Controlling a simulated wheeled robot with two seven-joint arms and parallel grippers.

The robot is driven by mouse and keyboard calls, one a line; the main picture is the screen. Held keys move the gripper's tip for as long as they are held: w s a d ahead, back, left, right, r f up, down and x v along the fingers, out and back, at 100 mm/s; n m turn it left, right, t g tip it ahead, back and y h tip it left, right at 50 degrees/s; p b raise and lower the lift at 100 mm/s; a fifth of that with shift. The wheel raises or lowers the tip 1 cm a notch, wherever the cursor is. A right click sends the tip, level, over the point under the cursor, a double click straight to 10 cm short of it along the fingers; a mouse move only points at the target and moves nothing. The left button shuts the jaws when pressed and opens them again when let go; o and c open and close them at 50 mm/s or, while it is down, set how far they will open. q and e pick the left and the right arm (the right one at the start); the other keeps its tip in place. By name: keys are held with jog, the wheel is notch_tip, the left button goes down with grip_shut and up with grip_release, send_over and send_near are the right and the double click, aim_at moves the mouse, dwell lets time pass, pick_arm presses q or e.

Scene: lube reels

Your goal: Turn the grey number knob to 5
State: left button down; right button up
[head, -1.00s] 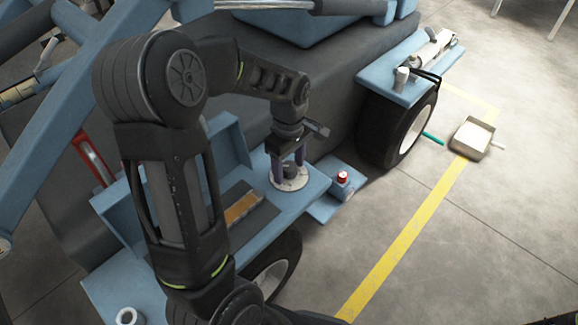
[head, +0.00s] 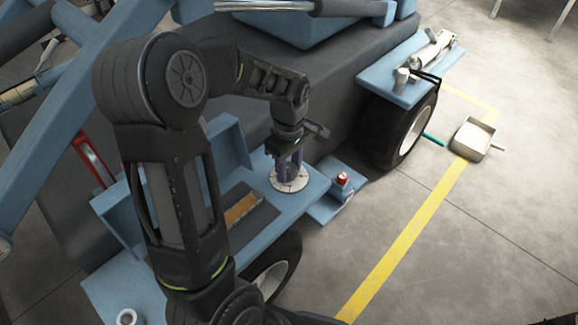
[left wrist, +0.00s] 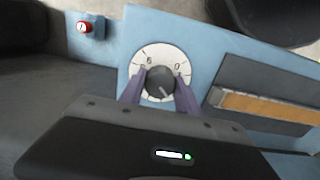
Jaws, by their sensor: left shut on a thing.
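The grey number knob (left wrist: 160,82) sits at the centre of a round white dial plate (left wrist: 149,54) on a blue panel. The digits 6 and 0 show along the dial's upper edge in the left wrist view; the other digits are hidden or too small to read. A pale pointer line on the knob points down and slightly right in that view. My left gripper (left wrist: 158,84) is shut on the knob, a purple finger on each side. In the head view the left gripper (head: 288,176) stands above the dial plate (head: 289,187) and hides the knob. My right gripper is not in view.
A red button (head: 342,178) sits on a low blue ledge right of the dial. An orange-brown strip (head: 242,208) lies in a dark recess left of it. A black tyre (head: 397,130) stands behind right. A pale tray (head: 473,138) lies on open floor.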

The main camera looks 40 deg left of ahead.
pick_arm(q)
jog(key=shift+m, duration=0.3)
jog(key=shift+r+m+p, duration=0.1)
jog(key=shift+m+p, duration=0.8)
jog(key=shift+m, duration=0.2)
jog(key=m+p, duration=0.1)
jog(key=m, duration=0.2)
jog(key=shift+p, duration=0.35)
jog(key=m+p, duration=0.1)
jog(key=m, duration=0.2)
jog(key=shift+m+p, duration=0.55)
jog(key=shift+m, duration=0.95)
jog(key=c, duration=0.9)
grip_release()
